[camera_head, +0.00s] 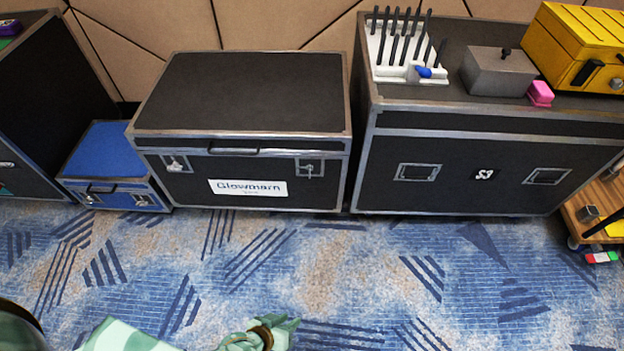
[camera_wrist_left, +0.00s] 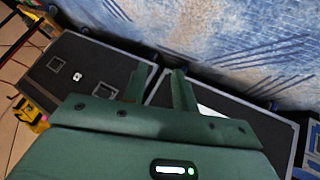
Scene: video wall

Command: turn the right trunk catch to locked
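The black trunk (camera_head: 245,90) with silver edges and a white "Glowmarn" label (camera_head: 250,188) stands closed against the wall. Its right catch (camera_head: 309,169) is a small silver plate with a turn piece that looks roughly upright; the detail is small. Its left catch (camera_head: 177,163) is on the same front. My left gripper (camera_head: 284,328) is low in front of the trunk, apart from it, above the carpet. In the left wrist view its two green fingers (camera_wrist_left: 162,80) are spread with nothing between them. The trunk (camera_wrist_left: 240,128) is partly hidden there behind the gripper. My right gripper is not in view.
A taller black case (camera_head: 470,150) marked S3 stands right of the trunk, carrying a yellow toolbox (camera_head: 580,48) and a white rack (camera_head: 405,60). A small blue case (camera_head: 115,150) is on the left. The blue patterned carpet (camera_head: 350,265) in front is clear.

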